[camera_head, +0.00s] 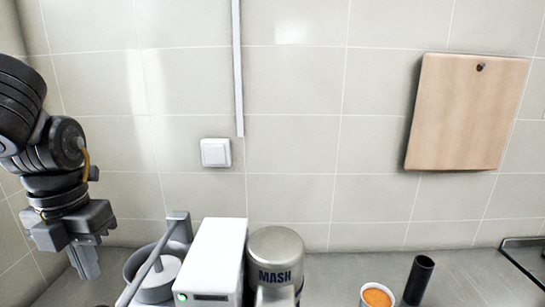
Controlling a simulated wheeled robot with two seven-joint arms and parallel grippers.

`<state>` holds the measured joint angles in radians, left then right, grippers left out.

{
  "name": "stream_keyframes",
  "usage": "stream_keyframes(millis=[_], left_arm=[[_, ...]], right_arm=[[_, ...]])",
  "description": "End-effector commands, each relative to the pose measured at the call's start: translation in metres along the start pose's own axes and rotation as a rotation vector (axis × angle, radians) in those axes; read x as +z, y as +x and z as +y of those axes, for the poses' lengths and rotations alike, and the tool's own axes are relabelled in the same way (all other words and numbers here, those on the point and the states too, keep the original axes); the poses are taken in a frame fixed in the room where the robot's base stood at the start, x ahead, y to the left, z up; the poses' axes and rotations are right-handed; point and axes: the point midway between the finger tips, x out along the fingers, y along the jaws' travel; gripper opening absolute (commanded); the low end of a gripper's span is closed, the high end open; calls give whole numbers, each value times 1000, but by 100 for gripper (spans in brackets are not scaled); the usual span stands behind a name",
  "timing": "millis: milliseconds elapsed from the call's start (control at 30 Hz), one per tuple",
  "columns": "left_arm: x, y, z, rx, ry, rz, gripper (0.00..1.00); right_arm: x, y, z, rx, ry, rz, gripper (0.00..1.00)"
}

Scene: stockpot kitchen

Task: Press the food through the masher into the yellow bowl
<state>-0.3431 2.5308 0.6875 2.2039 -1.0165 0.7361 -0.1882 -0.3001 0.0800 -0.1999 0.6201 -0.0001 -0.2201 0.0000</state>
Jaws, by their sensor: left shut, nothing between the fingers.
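The masher is a metal cylinder marked MASH (276,250) at the bottom centre, cut off by the picture's lower edge. A small pale cup holds orange food (376,297) to its right, also cut off. A black tube-like cylinder (418,279) stands, slightly tilted in the picture, just right of the cup. No yellow bowl shows. My left gripper (87,272) points down at the left, shut and empty, apart from the masher and the cup. My right gripper is out of view.
A white box with a green light (212,262) stands beside the masher. Left of it is a grey round container (150,290) with a lever-like bar. A cutting board (467,112) hangs on the tiled wall. A dark-edged fixture (522,258) lies at the far right.

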Motion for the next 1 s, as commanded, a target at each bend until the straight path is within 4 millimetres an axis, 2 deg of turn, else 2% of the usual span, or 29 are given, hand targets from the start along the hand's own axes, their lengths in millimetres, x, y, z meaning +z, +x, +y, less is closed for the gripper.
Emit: stream_keyframes(millis=[33, 700, 1000], left_arm=[[0, -8, 0, 1, 0, -1, 0], [0, -65, 0, 1, -1, -2, 0], [0, -70, 0, 1, -1, -1, 0]], right_arm=[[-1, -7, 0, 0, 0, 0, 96], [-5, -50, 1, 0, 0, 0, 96], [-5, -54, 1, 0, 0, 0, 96]])
